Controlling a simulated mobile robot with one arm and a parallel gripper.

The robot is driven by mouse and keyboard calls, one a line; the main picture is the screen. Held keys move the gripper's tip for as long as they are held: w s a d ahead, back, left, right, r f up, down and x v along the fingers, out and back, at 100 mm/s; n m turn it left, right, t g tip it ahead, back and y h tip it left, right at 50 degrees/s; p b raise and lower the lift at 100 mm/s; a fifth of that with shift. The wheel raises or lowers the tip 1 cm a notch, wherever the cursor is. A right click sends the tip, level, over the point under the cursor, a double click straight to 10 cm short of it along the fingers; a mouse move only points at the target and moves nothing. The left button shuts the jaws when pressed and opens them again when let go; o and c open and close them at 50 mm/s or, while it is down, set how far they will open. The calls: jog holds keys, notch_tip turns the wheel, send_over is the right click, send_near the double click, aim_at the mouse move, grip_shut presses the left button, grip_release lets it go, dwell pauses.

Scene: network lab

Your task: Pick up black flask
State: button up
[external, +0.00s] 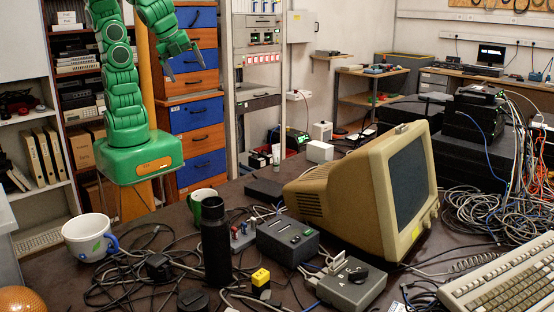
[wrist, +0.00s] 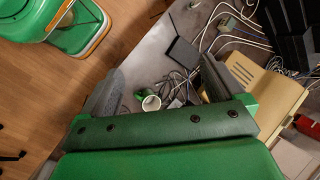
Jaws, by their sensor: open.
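The black flask (external: 216,250) stands upright on the dark table in the external view, in front of a green-and-white mug. I cannot make out the flask in the wrist view, where the palm of my gripper covers the lower part. My gripper (external: 184,64) is open and empty, high above the table and well apart from the flask. Its two spread fingers also show in the wrist view (wrist: 160,80), with the green mug (wrist: 150,102) and cables far below between them.
A white mug (external: 89,237) stands left of the flask among tangled cables. Right of it are a grey device (external: 287,240), a switch box (external: 351,286), a beige monitor (external: 320,195) and a keyboard (external: 505,285). A round black lid-like thing (external: 192,301) lies in front. The air above the flask is clear.

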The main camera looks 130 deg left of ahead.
jog(key=w+d+r+m+t+y, duration=0.15)
jog(key=w+d+m, duration=0.3)
jog(key=w, duration=0.65)
jog(key=w+d+m+t+y, duration=0.3)
jog(key=w+m, duration=0.3)
jog(key=w, duration=0.6)
jog(key=w+d+f+m+t, duration=0.3)
jog(key=w+d+m, duration=0.25)
jog(key=d, duration=0.35)
jog(key=w+d+f+m+t, duration=0.2)
jog(key=w+d+m, duration=0.2)
jog(key=w+d, duration=0.45)
send_near(229, 244)
jog(key=shift+s+a+f+x, duration=0.1)
jog(key=shift+s+f+x, duration=0.05)
jog(key=shift+x, duration=1.1)
jog(key=shift+s+a+f+x, duration=0.1)
jog(key=shift+s+f+x, duration=0.1)
jog(key=shift+x, duration=1)
jog(key=shift+s+a+f+x, duration=0.1)
jog(key=shift+s+x, duration=0.05)
jog(key=shift+x, duration=1.1)
jog(key=shift+d, duration=0.1)
jog(key=c, duration=1.5)
jog(key=shift+r, duration=0.2)
